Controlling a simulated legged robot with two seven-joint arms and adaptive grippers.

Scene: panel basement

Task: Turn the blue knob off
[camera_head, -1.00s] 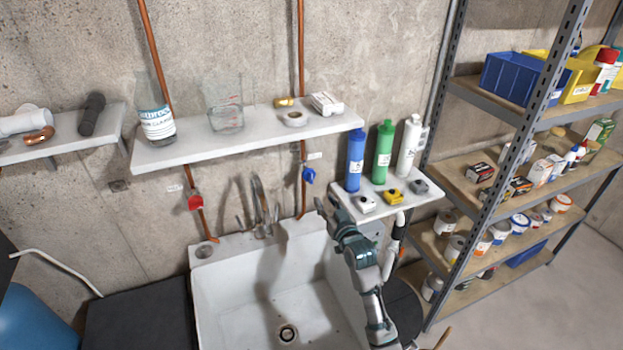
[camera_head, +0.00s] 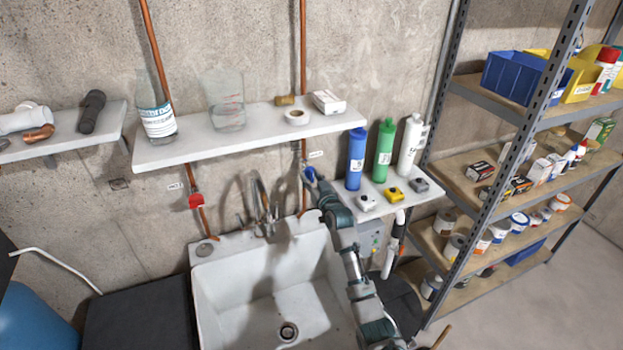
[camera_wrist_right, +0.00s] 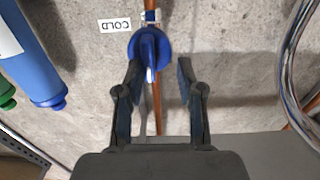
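The blue knob (camera_head: 309,173) sits on the right copper pipe on the wall, below the long shelf. It also shows in the right wrist view (camera_wrist_right: 149,46), beside a label reading COLD, and its handle runs along the pipe. My right gripper (camera_head: 313,183) is raised at the knob in the head view. In the right wrist view my right gripper (camera_wrist_right: 160,72) is open, its two fingers apart on either side of the knob's lower part. I cannot tell whether either finger touches it. My left gripper does not show.
A red knob (camera_head: 196,201) is on the left pipe. The chrome faucet (camera_head: 262,205) stands left of my arm above the white sink (camera_head: 215,290). The small shelf (camera_head: 400,203) with bottles is close on the right. The long shelf (camera_head: 270,121) is above.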

